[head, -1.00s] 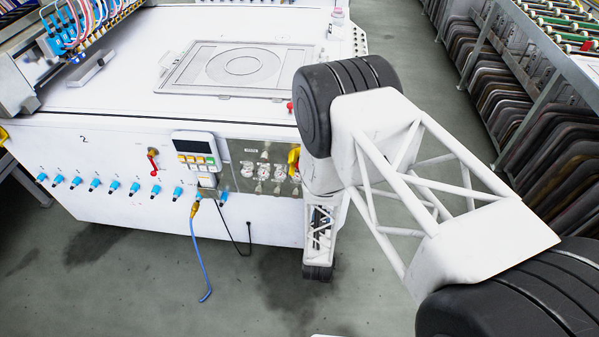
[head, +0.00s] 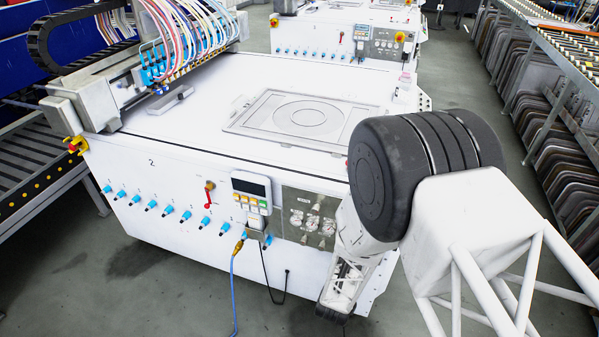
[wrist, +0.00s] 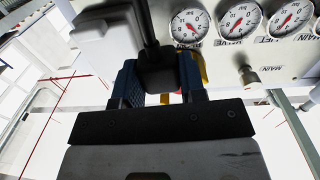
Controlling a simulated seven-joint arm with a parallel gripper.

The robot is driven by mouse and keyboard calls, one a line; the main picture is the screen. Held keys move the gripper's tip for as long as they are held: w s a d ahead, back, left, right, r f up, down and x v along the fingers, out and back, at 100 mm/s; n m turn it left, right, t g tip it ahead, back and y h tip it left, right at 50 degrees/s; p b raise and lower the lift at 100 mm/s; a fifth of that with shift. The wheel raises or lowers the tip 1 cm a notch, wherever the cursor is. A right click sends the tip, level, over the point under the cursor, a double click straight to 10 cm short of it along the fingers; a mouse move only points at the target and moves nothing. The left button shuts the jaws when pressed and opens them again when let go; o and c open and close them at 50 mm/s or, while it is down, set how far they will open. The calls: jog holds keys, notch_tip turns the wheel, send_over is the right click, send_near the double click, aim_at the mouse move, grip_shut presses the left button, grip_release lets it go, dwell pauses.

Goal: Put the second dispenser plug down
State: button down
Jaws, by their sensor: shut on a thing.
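In the wrist view my gripper (wrist: 160,82) has its two blue fingers on either side of a dark plug-like block (wrist: 165,72). It is shut on this block, and a dark cable-like stem runs up from it. Whether this is the second dispenser plug I cannot tell for certain. In the head view my arm covers the right end of the machine front, and neither my gripper nor the held block can be made out there.
The white machine (head: 150,215) has a row of blue fittings, a keypad unit (head: 252,192) and a gauge panel (head: 308,218). A blue hose (head: 233,295) and a black cable hang in front. Pressure gauges (wrist: 190,27) appear inverted close behind my gripper. Racks (head: 560,110) stand right.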

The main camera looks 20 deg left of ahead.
jog(key=a+r, duration=0.7)
jog(key=r, duration=0.5)
jog(key=a+r, duration=0.7)
jog(key=r, duration=0.6)
jog(key=shift+w+r+y, duration=0.2)
jog(key=shift+r+y, duration=0.05)
jog(key=shift+y, duration=0.05)
send_over(298, 173)
jog(key=shift+s+f, duration=0.1)
jog(key=shift+f, duration=0.65)
jog(key=shift+f, duration=0.1)
jog(key=shift+f, duration=1.65)
jog(key=shift+f, duration=0.5)
jog(key=c, duration=0.7)
grip_release()
